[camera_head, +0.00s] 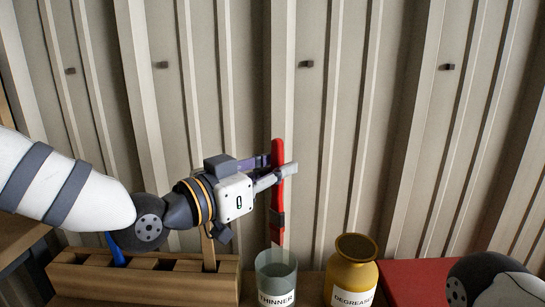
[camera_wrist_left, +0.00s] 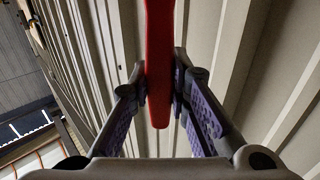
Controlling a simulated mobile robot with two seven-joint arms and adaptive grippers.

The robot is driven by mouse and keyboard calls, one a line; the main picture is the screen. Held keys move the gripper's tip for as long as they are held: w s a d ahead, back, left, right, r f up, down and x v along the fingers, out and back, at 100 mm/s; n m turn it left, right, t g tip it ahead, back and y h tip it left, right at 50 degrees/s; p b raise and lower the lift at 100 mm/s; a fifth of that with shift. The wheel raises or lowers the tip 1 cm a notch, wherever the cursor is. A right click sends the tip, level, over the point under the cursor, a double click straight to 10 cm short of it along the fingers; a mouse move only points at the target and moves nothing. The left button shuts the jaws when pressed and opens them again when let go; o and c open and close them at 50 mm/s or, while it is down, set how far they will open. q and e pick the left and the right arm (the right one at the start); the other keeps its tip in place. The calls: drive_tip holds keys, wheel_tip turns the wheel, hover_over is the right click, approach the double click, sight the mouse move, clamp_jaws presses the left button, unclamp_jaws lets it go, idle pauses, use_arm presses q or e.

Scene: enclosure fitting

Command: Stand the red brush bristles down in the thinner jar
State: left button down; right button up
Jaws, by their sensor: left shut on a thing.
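The thinner jar (camera_head: 276,278), a grey-green open glass labelled THINNER, stands below. The brush's lower end is just above the jar's rim, and I cannot tell whether it is over the opening or behind it. Of my right arm only a rounded part shows at the lower right; its gripper is out of view.
A wooden rack (camera_head: 150,282) with slots stands left of the jar, holding a blue-handled thing (camera_head: 115,250) and a wooden-handled one (camera_head: 208,250). A yellow degreaser bottle (camera_head: 352,272) stands close right of the jar. A red surface (camera_head: 405,278) lies further right. A ribbed wall rises behind.

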use_arm(q)
drive_tip(key=b, duration=0.1)
hover_over(274, 225)
drive_tip(key=f, duration=0.4)
drive_tip(key=shift+w+d, duration=0.2)
drive_tip(key=shift+f+b, duration=1.4)
drive_tip(key=shift+f, duration=2.3)
use_arm(e)
drive_tip(key=s+f+g, duration=0.1)
drive_tip(key=s+f, duration=0.3)
drive_tip(key=shift+f+g, duration=0.3)
use_arm(q)
drive_tip(key=c, duration=1.4)
unclamp_jaws()
drive_tip(key=shift+c, duration=0.2)
drive_tip(key=v, duration=1.2)
drive_tip(key=shift+r, duration=0.1)
